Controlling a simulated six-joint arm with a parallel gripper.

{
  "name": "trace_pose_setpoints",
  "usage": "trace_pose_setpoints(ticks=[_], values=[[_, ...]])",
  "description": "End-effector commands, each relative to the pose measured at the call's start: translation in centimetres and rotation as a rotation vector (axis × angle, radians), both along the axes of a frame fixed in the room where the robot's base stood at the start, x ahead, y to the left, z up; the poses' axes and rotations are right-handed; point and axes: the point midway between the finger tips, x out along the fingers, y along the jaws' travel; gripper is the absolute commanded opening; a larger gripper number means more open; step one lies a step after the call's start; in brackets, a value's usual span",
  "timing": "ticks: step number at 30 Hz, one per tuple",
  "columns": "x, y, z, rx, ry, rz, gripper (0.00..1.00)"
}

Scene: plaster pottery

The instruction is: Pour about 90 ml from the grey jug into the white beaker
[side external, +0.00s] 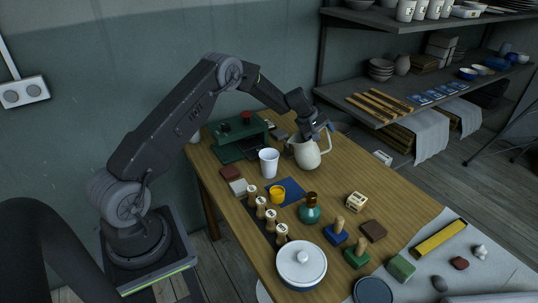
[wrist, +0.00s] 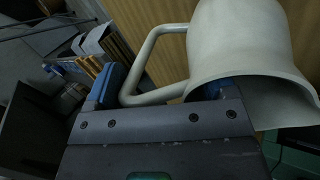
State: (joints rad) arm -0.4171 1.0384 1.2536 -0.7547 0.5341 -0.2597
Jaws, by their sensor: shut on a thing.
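The grey jug (side external: 308,156), pale grey-cream with a loop handle, is near the back of the wooden table. It looks roughly upright; I cannot tell whether its base touches the table. My gripper (side external: 320,131) is at its upper handle side and shut on the handle. In the wrist view the jug (wrist: 240,45) fills the upper right, its handle between the blue fingers of my gripper (wrist: 152,92). The white beaker (side external: 269,163) stands upright on the table, left of the jug and apart from it. The contents of both are hidden.
Several wooden-topped tools (side external: 271,220) stand at the left. A green machine (side external: 238,135) is behind. A shelf (side external: 380,107) is at the back right.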

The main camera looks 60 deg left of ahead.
Motion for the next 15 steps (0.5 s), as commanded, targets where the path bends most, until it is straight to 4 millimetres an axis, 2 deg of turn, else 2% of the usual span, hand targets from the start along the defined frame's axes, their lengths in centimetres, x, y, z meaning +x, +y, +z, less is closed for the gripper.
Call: trace_pose_setpoints(ticks=[12, 15], values=[[-2.4, 0.7, 1.1, -0.054, -0.181, 0.006, 0.28], [-3.3, 1.0, 2.0, -0.075, -0.245, 0.007, 0.28]])
